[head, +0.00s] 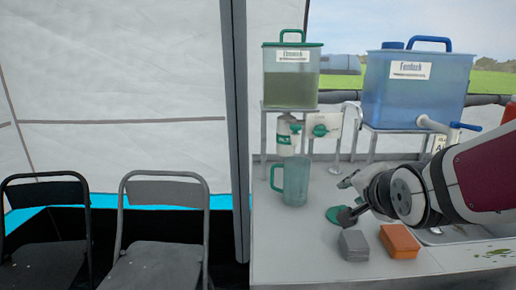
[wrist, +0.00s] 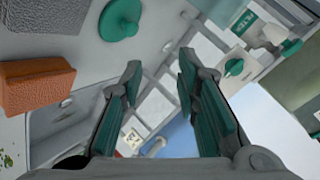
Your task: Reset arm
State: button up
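My arm reaches in from the right in the head view. My gripper (head: 346,199) is over the counter (head: 285,245), left of the arm. In the wrist view my gripper (wrist: 160,62) has its two green-padded fingers apart with nothing between them. A round green lid-like piece (head: 333,215) lies on the counter just below the gripper; it also shows in the wrist view (wrist: 119,17). Whether the fingers touch it is unclear, but the wrist view shows it apart from them.
A grey block (head: 354,246) and an orange block (head: 399,241) lie in front of the gripper. A green pitcher (head: 294,182) stands to its left. A green-lidded tank (head: 290,80) and a blue tank (head: 415,95) stand on racks behind. Chairs (head: 165,230) are at left.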

jog(key=s+a+f+n+g, duration=0.15)
jog(key=s+n+g, duration=0.45)
jog(key=s, duration=1)
jog(key=s+f+n+g, duration=0.3)
jog(key=s+n+g, duration=0.25)
jog(key=s, duration=1.15)
notch_tip(320, 180, up, 23)
jog(key=t+p, duration=0.3)
jog(key=p, duration=1.8)
jog(key=shift+w+f+t+y, duration=0.15)
jog(key=shift+w+t+y, duration=0.2)
jog(key=shift+w+y, duration=0.1)
